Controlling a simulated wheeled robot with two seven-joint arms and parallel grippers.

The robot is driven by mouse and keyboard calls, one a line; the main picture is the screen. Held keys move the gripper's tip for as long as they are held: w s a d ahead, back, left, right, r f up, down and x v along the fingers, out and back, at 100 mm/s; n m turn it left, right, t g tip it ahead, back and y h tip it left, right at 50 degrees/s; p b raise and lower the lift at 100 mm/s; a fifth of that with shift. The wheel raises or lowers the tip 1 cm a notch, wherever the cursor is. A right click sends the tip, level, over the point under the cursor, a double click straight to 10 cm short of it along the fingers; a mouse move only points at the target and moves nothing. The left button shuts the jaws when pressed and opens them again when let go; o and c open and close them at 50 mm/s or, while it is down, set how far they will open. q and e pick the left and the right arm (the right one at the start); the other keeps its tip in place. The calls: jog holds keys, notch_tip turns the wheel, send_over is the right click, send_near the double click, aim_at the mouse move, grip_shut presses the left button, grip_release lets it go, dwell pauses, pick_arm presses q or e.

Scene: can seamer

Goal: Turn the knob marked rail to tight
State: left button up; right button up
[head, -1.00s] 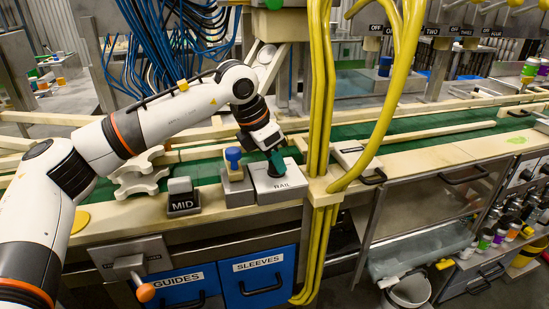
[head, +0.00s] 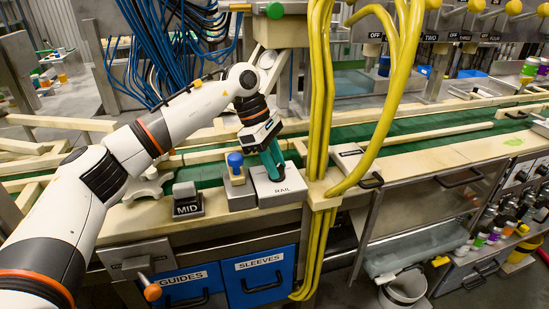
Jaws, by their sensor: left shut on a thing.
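The white block marked RAIL (head: 280,190) stands on the front ledge of the conveyor, left of the yellow hoses. My left gripper (head: 274,168) comes down from above onto the top of this block. Its teal fingers are shut at the place of the knob, which they hide, so I cannot read the knob's angle or its marks. My right gripper does not show.
A blue-topped knob (head: 235,162) stands on a grey block just left of the gripper. A block marked MID (head: 187,205) is further left. Yellow hoses (head: 319,110) hang close on the right.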

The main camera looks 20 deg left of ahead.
pick_arm(q)
jog(key=shift+m, duration=0.6)
jog(key=shift+g, duration=0.3)
jog(key=o, duration=1)
jog(key=v, duration=1.2)
jog(key=shift+d, duration=0.1)
